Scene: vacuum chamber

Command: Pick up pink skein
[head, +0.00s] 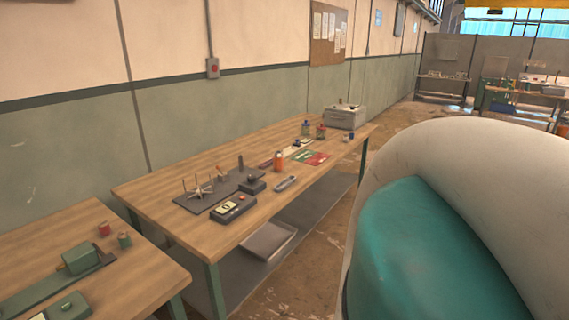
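I cannot make out a pink skein for certain. A small reddish-pink spool-like thing (104,229) stands on the near table, and a small green one (125,240) stands just right of it. They are too small to tell whether either is a skein. My gripper is not in view. The lower right of the head view is blocked, so whatever lies behind there is hidden.
The near wooden table (75,228) also holds green devices (78,257). A longer wooden bench (160,188) behind it carries a dark mat (222,190), an orange bottle (278,160) and a grey box (344,117). Floor shows between bench and far tables.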

